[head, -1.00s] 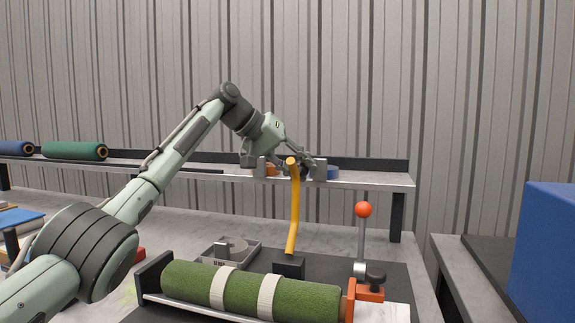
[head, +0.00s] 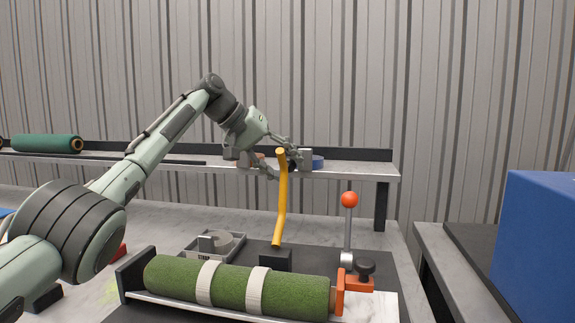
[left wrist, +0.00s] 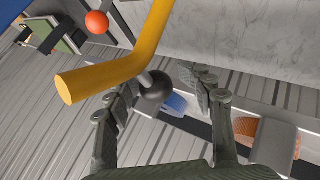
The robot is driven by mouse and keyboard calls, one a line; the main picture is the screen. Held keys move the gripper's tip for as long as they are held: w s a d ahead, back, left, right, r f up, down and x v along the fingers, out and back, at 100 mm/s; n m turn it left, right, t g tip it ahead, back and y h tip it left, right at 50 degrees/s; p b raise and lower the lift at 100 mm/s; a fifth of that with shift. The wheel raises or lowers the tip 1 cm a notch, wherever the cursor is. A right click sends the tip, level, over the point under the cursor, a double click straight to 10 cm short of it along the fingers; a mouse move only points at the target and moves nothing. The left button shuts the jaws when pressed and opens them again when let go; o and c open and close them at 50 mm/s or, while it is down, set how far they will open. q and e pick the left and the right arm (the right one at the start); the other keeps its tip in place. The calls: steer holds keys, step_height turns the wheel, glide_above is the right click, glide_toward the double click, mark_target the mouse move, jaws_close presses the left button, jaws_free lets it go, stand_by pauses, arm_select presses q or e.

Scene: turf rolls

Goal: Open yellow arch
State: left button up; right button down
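The yellow arch (head: 281,205) is a bent yellow tube standing nearly upright from a black block (head: 275,259) behind the turf roll (head: 175,273). In the left wrist view the arch (left wrist: 147,45) crosses the top, and a black ball knob (left wrist: 154,88) on a short pale stem sticks out from it. My left gripper (head: 286,158) is at the arch's upper end in the head view. Its fingers (left wrist: 165,105) are spread apart in the wrist view, with the knob near the gap between them. I see no contact with the knob. My right gripper is in neither view.
A lever with an orange ball (head: 349,199) and an orange clamp (head: 350,284) stand right of the arch. A grey tray (head: 220,245) lies to its left. A shelf (head: 345,172) runs behind the gripper. A blue box (head: 535,235) is at the far right.

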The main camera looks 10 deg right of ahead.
arm_select(q)
steer(key=shift+s+d+r, duration=0.1)
steer(key=shift+d+r, duration=0.1)
steer(key=shift+r, duration=0.05)
steer(key=shift+a+r, duration=0.1)
steer(key=shift+r, duration=0.05)
steer(key=v, duration=1.1)
steer(key=shift+s+a, duration=0.15)
steer(key=shift+a, duration=0.15)
